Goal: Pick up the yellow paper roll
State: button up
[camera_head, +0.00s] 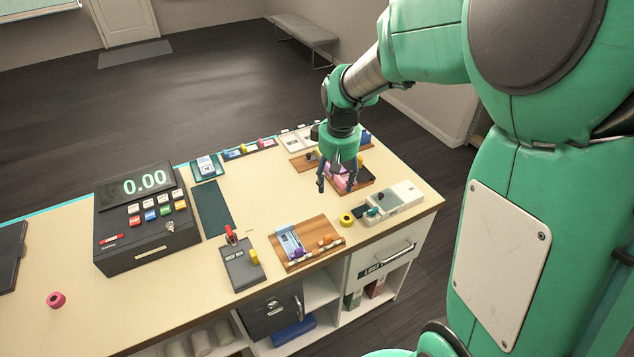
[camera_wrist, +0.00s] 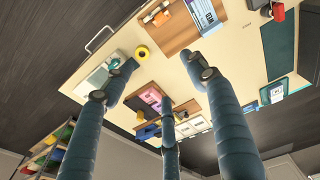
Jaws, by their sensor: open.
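The yellow paper roll (camera_head: 346,219) lies on the counter near its front right edge, between a wooden tray and a pale device. It also shows in the wrist view (camera_wrist: 142,52), just beyond the left fingertip. My gripper (camera_head: 337,187) is open and empty, with its fingers pointing down above the counter. In the head view it is behind the roll and a little to its left, apart from it. In the wrist view my spread fingers (camera_wrist: 161,66) frame bare counter, and the roll lies near the tip of the left finger. Nothing hides the roll.
A wooden tray (camera_head: 306,243) with cards stands left of the roll, and a pale device (camera_head: 395,204) stands to its right. A cash register (camera_head: 148,219), a grey device (camera_head: 241,266) and a pink roll (camera_head: 56,299) are further left. A dark tray with a pink item (camera_head: 345,181) is near my fingers.

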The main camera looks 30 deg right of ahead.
jog(key=w+d+f+g+p, duration=0.1)
jog(key=w+d+f, duration=0.3)
jog(key=d+f, duration=0.4)
notch_tip(320, 180, down, 3)
jog(key=shift+d+f+n+g+p, duration=0.1)
jog(key=shift+d+n+g+p, duration=0.15)
jog(key=shift+n+g+p, duration=0.05)
jog(key=shift+s+f, duration=0.1)
send_over(347, 218)
jog(key=shift+f, duration=4.2)
jog(key=shift+f+b, duration=0.4)
jog(key=shift+f, duration=2.25)
jog(key=shift+c, duration=0.5)
jog(key=c, duration=1)
